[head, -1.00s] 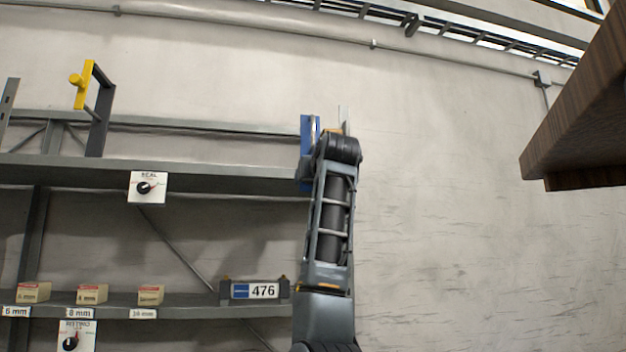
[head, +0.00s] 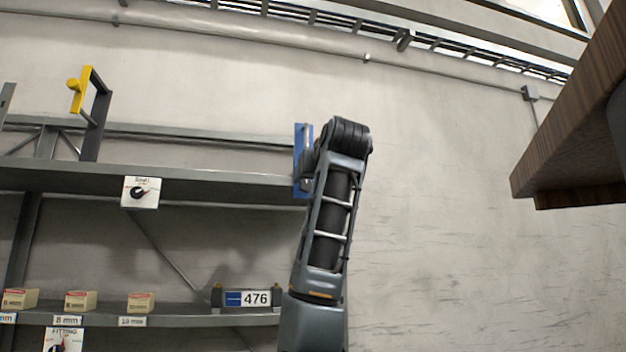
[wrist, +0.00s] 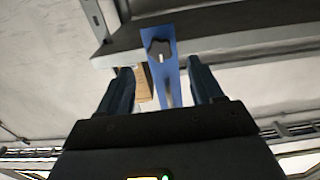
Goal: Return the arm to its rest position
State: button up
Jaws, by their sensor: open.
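My arm (head: 328,215) rises in the lower middle of the head view and bends at a dark joint near the shelf's right end. My gripper is hidden behind the arm in the head view. In the wrist view my gripper (wrist: 162,88) shows two dark blue fingers spread apart, with nothing held between them. Beyond the fingers is a blue plate (wrist: 163,50) with a dark star-shaped knob, apart from them. The blue plate also stands at the shelf's right end in the head view (head: 300,150).
A grey shelf rack (head: 230,186) fills the left, with small boxes (head: 81,300) and a 476 sign (head: 247,299) on its lower board. A yellow-handled frame (head: 90,105) stands on top. A brown wooden board (head: 570,130) juts in at upper right. Bare wall lies between.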

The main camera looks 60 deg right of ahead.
dwell(0.3)
jog(key=w+a+f+n+t+y, duration=0.15)
jog(key=w+f, duration=0.25)
jog(key=f, duration=0.5)
jog(key=w+a+f+n, duration=0.1)
jog(key=w+a+f, duration=0.2)
jog(key=f, duration=0.6)
jog(key=w+a+f+n+y, duration=0.15)
jog(key=w+f, duration=0.25)
jog(key=f, duration=0.6)
jog(key=s+a+f+n+t+y, duration=0.1)
jog(key=a+f, duration=0.4)
jog(key=f, duration=0.3)
jog(key=s+a+f+n+y, duration=0.1)
jog(key=s+a+f, duration=0.1)
jog(key=a+f, duration=0.35)
jog(key=s+a+f+n+t+y, duration=0.1)
jog(key=a+f, duration=0.2)
jog(key=f, duration=0.6)
jog(key=s+a+f+n+y, duration=0.2)
jog(key=s+a+f+y, duration=0.3)
jog(key=s+a+f, duration=1.15)
jog(key=s+a+r+y, duration=0.1)
jog(key=s+a+r, duration=0.1)
jog(key=s, duration=0.9)
jog(key=s+a+r+y, duration=0.1)
jog(key=s+a, duration=0.3)
jog(key=s, duration=0.7)
jog(key=shift+r+n+y, duration=0.4)
jog(key=shift+r, duration=0.25)
